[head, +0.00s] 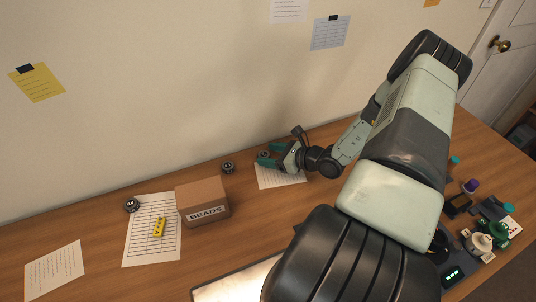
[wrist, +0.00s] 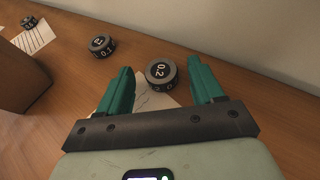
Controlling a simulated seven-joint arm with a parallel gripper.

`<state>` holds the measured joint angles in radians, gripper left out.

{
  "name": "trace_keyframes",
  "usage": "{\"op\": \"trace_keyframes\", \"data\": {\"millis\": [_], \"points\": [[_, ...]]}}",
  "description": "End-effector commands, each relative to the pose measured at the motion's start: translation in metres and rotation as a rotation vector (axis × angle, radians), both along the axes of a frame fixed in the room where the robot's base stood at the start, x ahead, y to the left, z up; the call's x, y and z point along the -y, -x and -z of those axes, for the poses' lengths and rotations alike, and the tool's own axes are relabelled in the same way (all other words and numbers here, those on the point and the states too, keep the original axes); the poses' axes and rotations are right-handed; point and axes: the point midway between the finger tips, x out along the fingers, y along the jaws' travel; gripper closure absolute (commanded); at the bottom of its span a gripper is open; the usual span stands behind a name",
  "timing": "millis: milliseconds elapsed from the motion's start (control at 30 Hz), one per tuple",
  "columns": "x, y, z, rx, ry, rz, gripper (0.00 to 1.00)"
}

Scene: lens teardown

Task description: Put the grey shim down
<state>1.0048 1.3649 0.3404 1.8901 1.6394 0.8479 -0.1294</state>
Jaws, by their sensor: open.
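A dark grey round shim marked 0.2 (wrist: 161,75) sits between the two green fingers of my gripper (wrist: 160,66) in the wrist view. My gripper is open, with a visible gap beside the shim, more on the left than on the right. The shim seems to rest on the wooden table by the edge of a paper sheet. In the head view my gripper (head: 266,158) is low over the table near the wall and partly hides this shim. A similar shim marked 0.1 (wrist: 101,46) stands to its left; it also shows in the head view (head: 228,168).
A third round shim (head: 132,205) stands further left by a lined sheet (head: 140,246) with a yellow block (head: 159,227). A cardboard box marked BEADS (head: 203,200) stands between it and my gripper. Several small items crowd the right end. Bare table lies in front of the box.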

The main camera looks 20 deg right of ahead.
Motion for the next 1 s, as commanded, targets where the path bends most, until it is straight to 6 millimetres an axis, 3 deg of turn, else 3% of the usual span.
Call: {"op": "trace_keyframes", "data": {"millis": [300,500,1000], "points": [[0.040,0.050,-0.026,-0.001,0.001,0.003,0.34],[0.056,0.072,-0.038,0.000,0.000,0.002,0.34],[0.060,0.079,-0.041,-0.001,-0.001,-0.001,0.34]]}}
